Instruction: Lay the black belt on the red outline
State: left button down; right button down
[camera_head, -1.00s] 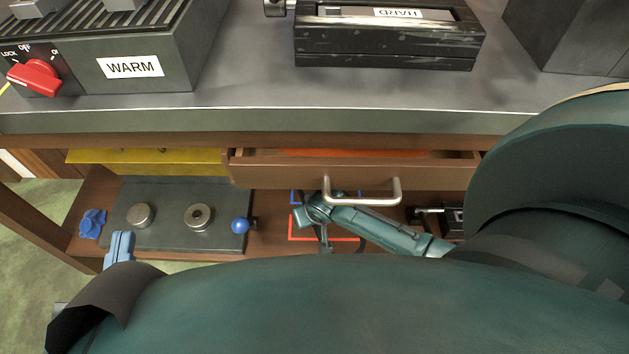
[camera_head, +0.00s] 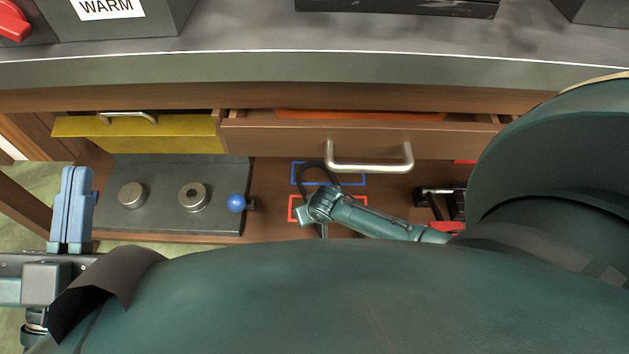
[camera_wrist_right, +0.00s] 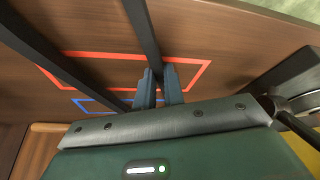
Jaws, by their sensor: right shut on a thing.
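The black belt (camera_head: 312,168) shows in the head view as a dark loop above the blue outline, partly behind my right wrist. In the right wrist view, its two dark strands (camera_wrist_right: 60,60) cross the picture. My right gripper (camera_wrist_right: 160,88) is shut on the strand that runs up from between its fingers. The red outline (camera_head: 293,208) lies on the wooden shelf, partly hidden by my right wrist; it also shows beyond the fingers in the right wrist view (camera_wrist_right: 205,75). I cannot tell the belt's height above it. My left gripper (camera_head: 73,200) looks shut and empty, far left.
A blue outline (camera_head: 352,180) lies behind the red one. A grey plate (camera_head: 150,222) with two metal discs and a blue ball knob (camera_head: 236,203) is left. An open drawer with a metal handle (camera_head: 370,168) overhangs the shelf. A black device (camera_head: 440,200) stands right.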

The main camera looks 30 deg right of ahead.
jog(key=shift+f, duration=0.15)
jog(key=c, duration=1.5)
grip_release()
pick_arm(q)
jog(key=shift+r, duration=0.1)
